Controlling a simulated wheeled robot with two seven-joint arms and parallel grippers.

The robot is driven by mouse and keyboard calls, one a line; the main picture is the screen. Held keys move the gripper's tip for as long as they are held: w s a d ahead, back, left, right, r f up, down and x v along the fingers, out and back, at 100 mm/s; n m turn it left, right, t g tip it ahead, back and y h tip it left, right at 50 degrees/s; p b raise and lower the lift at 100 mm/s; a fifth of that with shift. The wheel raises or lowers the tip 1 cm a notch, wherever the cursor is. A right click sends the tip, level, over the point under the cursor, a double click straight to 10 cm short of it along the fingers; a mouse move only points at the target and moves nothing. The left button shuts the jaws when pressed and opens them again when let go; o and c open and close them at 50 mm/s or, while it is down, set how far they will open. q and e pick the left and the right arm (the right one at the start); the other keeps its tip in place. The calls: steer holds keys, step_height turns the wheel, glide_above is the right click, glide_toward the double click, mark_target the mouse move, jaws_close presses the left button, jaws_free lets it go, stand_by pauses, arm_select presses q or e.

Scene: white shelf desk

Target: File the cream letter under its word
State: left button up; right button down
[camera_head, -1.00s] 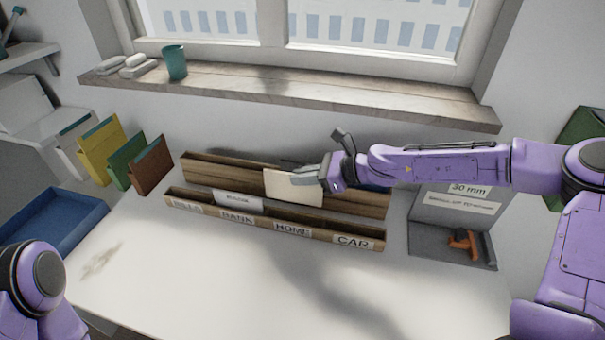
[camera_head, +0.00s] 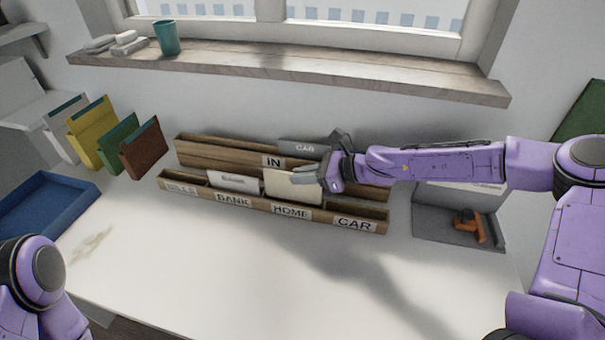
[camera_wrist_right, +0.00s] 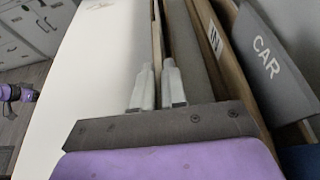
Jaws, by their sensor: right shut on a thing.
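The cream letter (camera_head: 290,187) stands upright at the HOME slot of the wooden letter rack (camera_head: 270,209), its lower edge hidden behind the front wall with the HOME label (camera_head: 291,211). My right gripper (camera_head: 312,176) is shut on its upper right part. Any word on the letter is not visible. The BILLS, BANK and CAR labels mark the other slots. My left gripper is out of view.
A white card (camera_head: 233,182) stands in the BANK slot. A grey CAR card (camera_head: 303,148) stands in the rear IN rack (camera_head: 220,152). A grey stand with an orange object (camera_head: 468,226) is right. Coloured folders (camera_head: 120,140) and a blue tray (camera_head: 45,212) are left. The desk front is clear.

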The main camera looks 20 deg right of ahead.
steer(key=shift+f+b, duration=1.35)
steer(key=shift+f, duration=0.6)
steer(key=c, duration=1.1)
jaws_free()
steer(key=p+v, duration=0.4)
steer(key=v, duration=0.6)
steer(key=shift+s+d, duration=0.15)
steer(key=shift+d, duration=0.05)
steer(key=shift+r, duration=0.1)
